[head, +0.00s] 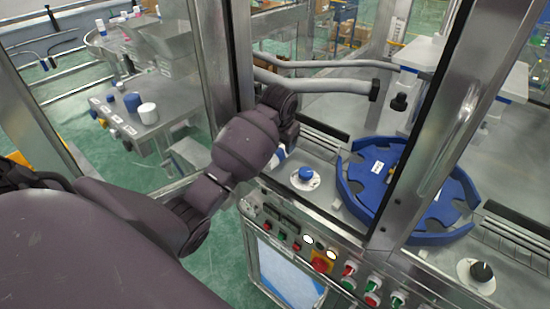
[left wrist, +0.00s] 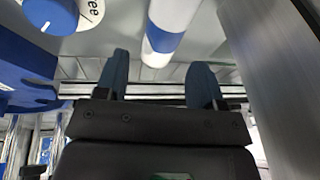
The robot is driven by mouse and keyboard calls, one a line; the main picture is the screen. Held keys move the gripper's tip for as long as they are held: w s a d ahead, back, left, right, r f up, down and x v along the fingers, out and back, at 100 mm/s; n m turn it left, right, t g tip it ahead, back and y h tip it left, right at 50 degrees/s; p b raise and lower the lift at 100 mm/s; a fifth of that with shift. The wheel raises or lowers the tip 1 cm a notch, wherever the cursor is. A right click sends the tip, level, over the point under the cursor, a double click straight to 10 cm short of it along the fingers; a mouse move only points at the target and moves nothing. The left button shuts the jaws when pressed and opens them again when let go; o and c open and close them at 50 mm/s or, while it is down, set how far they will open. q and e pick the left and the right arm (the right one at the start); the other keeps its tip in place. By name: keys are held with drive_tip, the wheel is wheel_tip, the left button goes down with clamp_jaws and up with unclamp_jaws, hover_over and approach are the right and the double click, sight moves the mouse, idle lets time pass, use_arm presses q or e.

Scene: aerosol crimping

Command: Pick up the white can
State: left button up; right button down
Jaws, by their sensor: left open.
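A white can with a blue band (left wrist: 164,40) shows in the left wrist view, ahead of my left gripper (left wrist: 160,78) and between the lines of its two fingers. The fingers are apart, with no contact on the can visible. The can's top end runs out of that picture. In the head view my left arm reaches over the machine's front deck, and its wrist hides the fingers and most of the can; a small white and blue piece (head: 280,156) shows just below the wrist. My right gripper is not in view.
A blue knob (head: 306,174) on a white dial sits right of my wrist. A blue star wheel (head: 356,178) stands behind a metal post (head: 432,140). Grey hoses (head: 325,84) cross above the deck.

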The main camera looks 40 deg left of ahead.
sight(280, 149)
use_arm(q)
drive_tip(key=shift+p+x, duration=0.3)
drive_tip(key=shift+x, duration=2.75)
drive_tip(key=shift+a, duration=0.15)
drive_tip(key=shift+c, duration=0.3)
drive_tip(key=c, duration=0.7)
drive_tip(key=shift+o, duration=0.2)
drive_tip(key=shift+w+r, duration=0.1)
drive_tip(key=shift+r, duration=0.1)
